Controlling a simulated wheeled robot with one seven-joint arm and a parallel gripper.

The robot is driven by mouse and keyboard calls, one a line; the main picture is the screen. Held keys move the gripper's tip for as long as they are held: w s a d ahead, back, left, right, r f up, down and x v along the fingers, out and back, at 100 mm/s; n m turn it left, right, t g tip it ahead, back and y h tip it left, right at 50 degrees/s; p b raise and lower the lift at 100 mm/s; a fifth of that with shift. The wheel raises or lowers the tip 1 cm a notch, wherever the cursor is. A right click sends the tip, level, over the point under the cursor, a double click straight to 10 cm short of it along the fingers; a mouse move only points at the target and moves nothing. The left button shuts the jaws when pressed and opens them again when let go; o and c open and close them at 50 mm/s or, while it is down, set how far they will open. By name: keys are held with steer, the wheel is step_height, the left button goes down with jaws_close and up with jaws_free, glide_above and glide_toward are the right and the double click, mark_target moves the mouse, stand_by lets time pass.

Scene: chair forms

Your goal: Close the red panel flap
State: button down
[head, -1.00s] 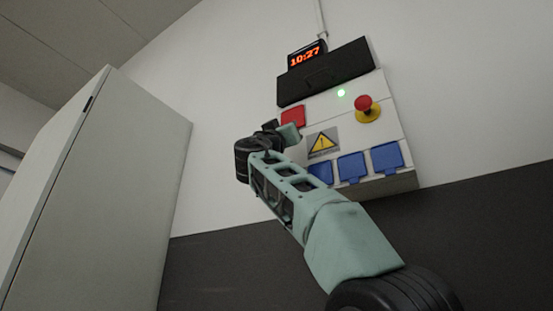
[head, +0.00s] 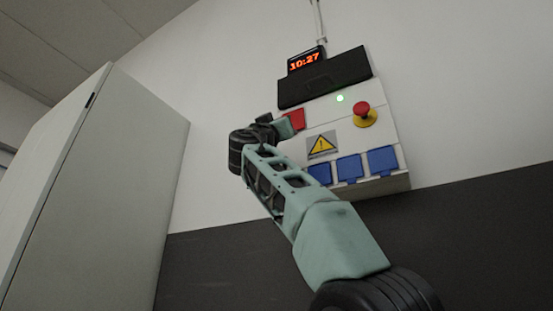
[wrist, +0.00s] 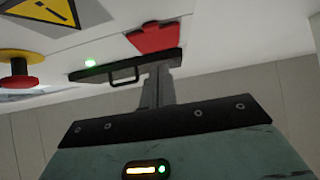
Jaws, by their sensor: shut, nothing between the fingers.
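The red panel flap (head: 297,119) is at the upper left of the white wall panel (head: 368,139) in the head view. I cannot tell how far it stands from the panel face. It also shows at the top of the wrist view (wrist: 155,39), just beyond my fingertips. My gripper (head: 283,128) is at the flap's lower left in the head view, very close to it; contact cannot be told. In the wrist view my gripper (wrist: 160,68) has its fingers together with nothing between them.
A red knob on a yellow base (head: 364,114), a warning sign (head: 321,145) and several blue covers (head: 382,161) share the panel. A black cover (head: 325,77) and a clock (head: 306,62) are above. A grey cabinet (head: 115,190) stands left, with bare wall between.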

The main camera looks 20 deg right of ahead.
steer(key=w+d+f+b, duration=0.2)
steer(key=d+f+b, duration=0.1)
steer(key=f+b, duration=0.4)
step_height(320, 180, down, 2)
steer(key=shift+b, duration=0.4)
